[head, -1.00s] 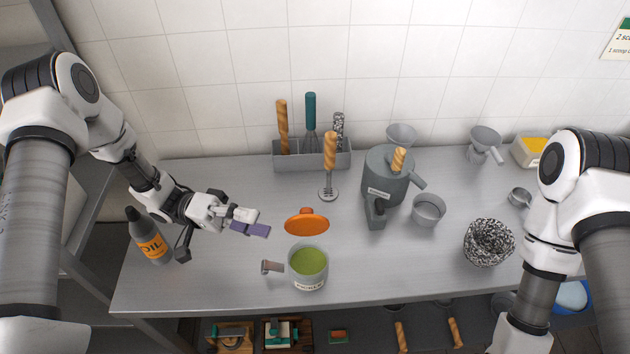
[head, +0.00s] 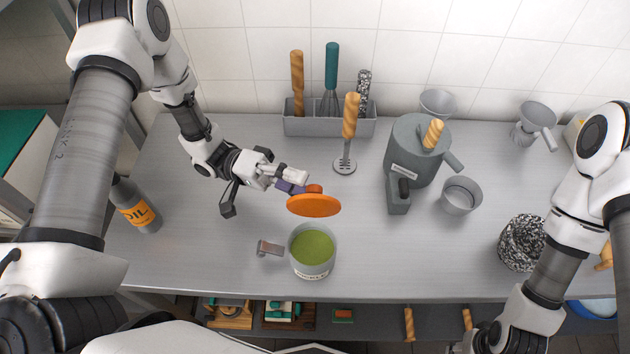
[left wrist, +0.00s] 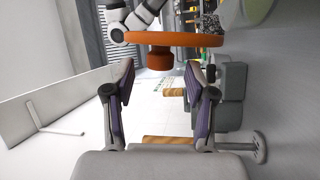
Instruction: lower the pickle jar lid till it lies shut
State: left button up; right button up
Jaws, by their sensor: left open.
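The pickle jar (head: 313,270) is a grey pot with a label on its front and green contents showing through its open top. Its orange lid (head: 315,206) stands raised at the jar's back edge, with a round knob on its far side. In the left wrist view the lid (left wrist: 185,40) crosses the top, and its knob (left wrist: 160,58) lies ahead between the fingers. My left gripper (head: 291,184) is open and empty, behind and left of the lid, close to the knob; it also shows in the left wrist view (left wrist: 160,82). My right gripper is out of view.
A grey bracket (head: 270,249) sticks out left of the jar. An oil bottle (head: 137,208) stands at the left. A masher (head: 346,135), a utensil holder (head: 330,125) and a grey machine (head: 415,150) stand behind. The counter (head: 210,258) is clear left of the jar.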

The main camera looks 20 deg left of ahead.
aim_at(308, 187)
pick_arm(q)
jog(key=x, duration=0.3)
jog(key=shift+r+p, duration=0.1)
jog(key=shift+p, duration=0.2)
jog(key=shift+d, duration=0.15)
jog(key=shift+w, duration=0.1)
grip_shut()
